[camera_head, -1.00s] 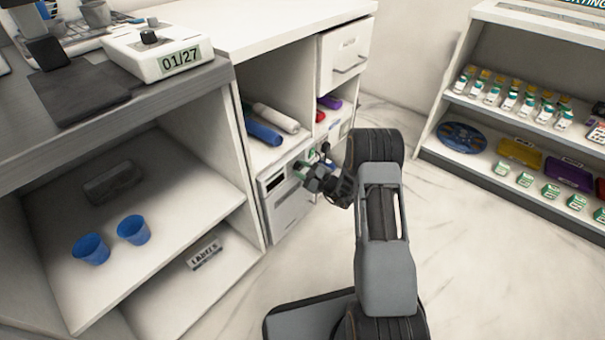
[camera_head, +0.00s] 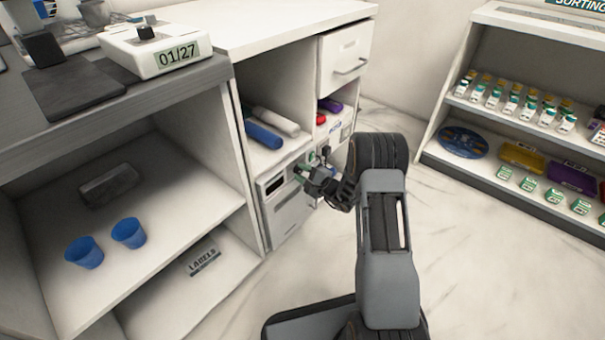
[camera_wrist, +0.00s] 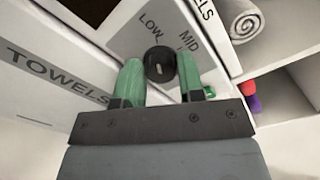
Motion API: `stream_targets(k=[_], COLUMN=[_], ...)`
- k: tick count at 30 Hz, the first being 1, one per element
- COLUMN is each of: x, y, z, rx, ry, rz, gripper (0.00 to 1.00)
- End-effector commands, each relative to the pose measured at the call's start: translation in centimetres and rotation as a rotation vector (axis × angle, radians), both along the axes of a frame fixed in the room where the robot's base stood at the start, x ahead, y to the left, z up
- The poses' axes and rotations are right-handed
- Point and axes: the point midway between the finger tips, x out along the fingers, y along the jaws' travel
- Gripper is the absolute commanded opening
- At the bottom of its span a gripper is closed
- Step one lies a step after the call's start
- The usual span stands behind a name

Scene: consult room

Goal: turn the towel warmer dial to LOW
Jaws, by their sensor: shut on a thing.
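The towel warmer (camera_head: 291,213) is the pale unit with a dark window in the lower cabinet bay. In the wrist view its front, marked TOWELS (camera_wrist: 57,80), fills the left side. The black round dial (camera_wrist: 159,62) sits on a grey panel, with LOW printed above it and MID at its upper right. A small pale mark shows on the dial, but which label it points to is unclear. My gripper (camera_wrist: 160,76) has its green fingers on either side of the dial, shut on it. In the head view my gripper (camera_head: 308,176) is at the warmer's upper right, hiding the dial.
Rolled towels, one blue (camera_head: 263,134) and one white (camera_head: 276,120), lie on the shelf above. A drawer (camera_head: 344,54) is at the upper right. Two blue cups (camera_head: 128,233) stand on the left shelf. The floor right of my arm is open up to the medicine shelf (camera_head: 520,190).

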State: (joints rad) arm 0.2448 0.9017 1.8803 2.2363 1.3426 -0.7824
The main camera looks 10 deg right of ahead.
Motion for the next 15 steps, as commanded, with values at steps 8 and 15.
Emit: stream_targets(k=[8,15], x=[-0.05,-0.04], y=[0.02,-0.11], z=[-0.05,-0.03], rx=[0.0,0.001], ry=[0.001,0.001], rz=[0.003,-0.001], gripper=[0.57,0.6])
